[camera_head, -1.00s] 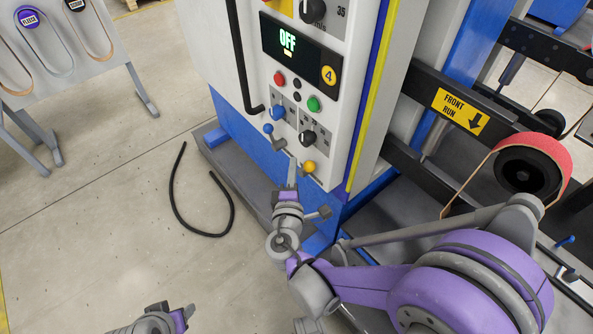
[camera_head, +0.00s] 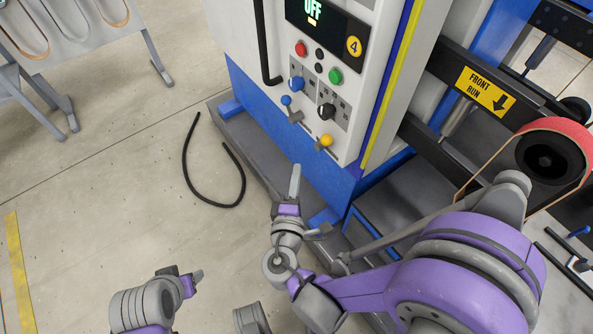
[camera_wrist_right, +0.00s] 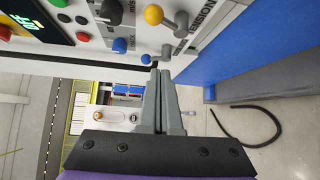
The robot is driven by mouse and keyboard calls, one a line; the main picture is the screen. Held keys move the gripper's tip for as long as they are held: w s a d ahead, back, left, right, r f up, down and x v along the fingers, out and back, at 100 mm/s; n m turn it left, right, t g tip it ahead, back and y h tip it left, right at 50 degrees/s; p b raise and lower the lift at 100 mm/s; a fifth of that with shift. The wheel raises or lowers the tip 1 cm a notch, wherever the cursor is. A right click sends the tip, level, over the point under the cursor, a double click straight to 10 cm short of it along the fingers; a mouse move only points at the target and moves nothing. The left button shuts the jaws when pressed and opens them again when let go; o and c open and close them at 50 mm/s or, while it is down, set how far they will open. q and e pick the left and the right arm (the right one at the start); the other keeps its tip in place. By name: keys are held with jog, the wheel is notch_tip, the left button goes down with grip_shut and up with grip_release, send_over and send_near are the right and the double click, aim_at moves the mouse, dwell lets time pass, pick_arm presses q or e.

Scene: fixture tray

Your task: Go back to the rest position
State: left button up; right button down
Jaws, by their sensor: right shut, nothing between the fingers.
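My right gripper (camera_head: 295,180) is shut and empty, in front of and below the machine's control panel (camera_head: 350,110). It is apart from the yellow-knobbed lever (camera_head: 326,140) and the blue-knobbed lever (camera_head: 286,100). In the right wrist view its two fingers (camera_wrist_right: 162,78) lie together with nothing between them, and the yellow knob (camera_wrist_right: 154,15) shows beyond them. My left gripper (camera_head: 194,279) is low at the left over bare floor, seen small and side-on; its jaw opening cannot be made out.
The panel display (camera_head: 313,10) reads OFF. A black cable (camera_head: 213,204) lies curved on the floor left of the machine. A red-faced roller with a belt (camera_head: 563,137) stands right, near my right arm. A belt rack (camera_head: 75,40) stands upper left.

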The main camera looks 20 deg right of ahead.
jog(key=s+d+f+m+g+y, duration=0.3)
jog(key=s+d+f+m+g, duration=0.4)
jog(key=s+d+m+g, duration=0.25)
jog(key=s+a+r+m+g+y, duration=0.2)
jog(key=s+a+r+m+y, duration=0.15)
jog(key=s+m, duration=0.2)
pick_arm(q)
notch_tip(320, 180, up, 18)
jog(key=w+p, duration=0.2)
jog(key=p, duration=1.4)
jog(key=shift+t, duration=0.4)
pick_arm(e)
notch_tip(320, 180, up, 16)
jog(key=w+t, duration=0.1)
jog(key=w, duration=0.1)
jog(key=shift+n, duration=0.4)
pick_arm(q)
jog(key=shift+s, duration=0.15)
pick_arm(e)
jog(key=shift+y, duration=0.25)
